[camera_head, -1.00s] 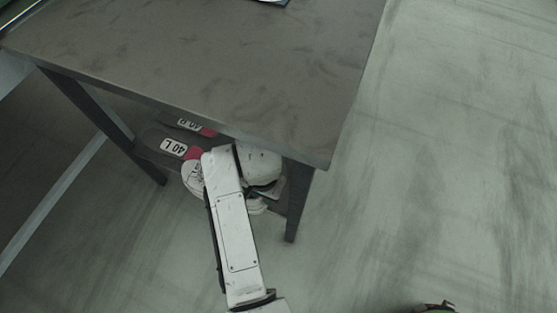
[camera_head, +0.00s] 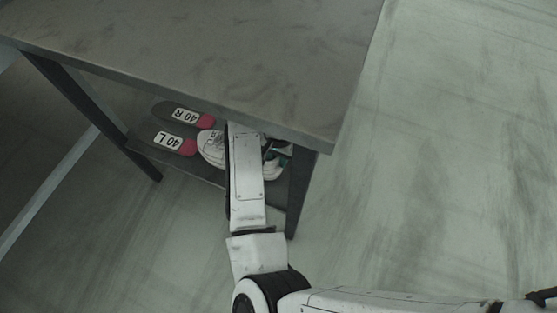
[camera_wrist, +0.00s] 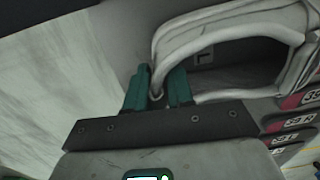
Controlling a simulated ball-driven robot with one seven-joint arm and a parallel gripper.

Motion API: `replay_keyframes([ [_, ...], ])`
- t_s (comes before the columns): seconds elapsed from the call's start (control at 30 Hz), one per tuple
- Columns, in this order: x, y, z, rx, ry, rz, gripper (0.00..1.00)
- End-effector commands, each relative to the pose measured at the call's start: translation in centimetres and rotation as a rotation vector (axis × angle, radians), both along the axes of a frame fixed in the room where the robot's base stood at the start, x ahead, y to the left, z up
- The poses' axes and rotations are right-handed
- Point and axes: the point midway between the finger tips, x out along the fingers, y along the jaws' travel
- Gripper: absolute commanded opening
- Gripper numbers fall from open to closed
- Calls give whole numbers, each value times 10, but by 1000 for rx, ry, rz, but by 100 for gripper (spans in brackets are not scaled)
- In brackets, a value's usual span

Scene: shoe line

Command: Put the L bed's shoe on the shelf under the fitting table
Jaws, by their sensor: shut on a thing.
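A white shoe fills the upper right of the wrist view (camera_wrist: 225,28), with a dark L mark inside its opening. My gripper (camera_wrist: 157,92) has teal fingers shut on the edge of the shoe's opening. In the head view, white shoe parts (camera_head: 209,150) show left of my forearm and again to its right, under the fitting table (camera_head: 230,60). My arm hides the middle, and my gripper is not clearly seen there. The dark shelf (camera_head: 205,171) lies below the tabletop. I cannot tell whether the shoe touches it.
Dark pads with pink ends, marked 40 L (camera_head: 166,140) and 40 R (camera_head: 186,116), lie on the shelf left of the shoe. Stacked labelled pads (camera_wrist: 300,122) show at the right of the wrist view. A table leg (camera_head: 299,190) stands close right of my arm. Floor at right is clear.

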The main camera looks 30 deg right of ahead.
Motion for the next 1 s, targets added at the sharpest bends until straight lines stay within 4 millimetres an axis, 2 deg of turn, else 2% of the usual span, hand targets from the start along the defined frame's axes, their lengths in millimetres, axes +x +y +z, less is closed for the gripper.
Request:
replay_keyframes([
  [0.03,0,0,-10,1,-2,0,0],
  [0.07,0,0,-12,0,-2,0,0],
  [0.3,0,0,-11,0,-1,-1,0],
  [0.33,0,0,-12,-1,-1,-1,24],
  [0.6,0,0,-12,-1,-1,-1,48],
  [0.87,0,0,-8,0,-1,-1,48],
  [1.0,0,0,10,-1,-2,-1,48],
])
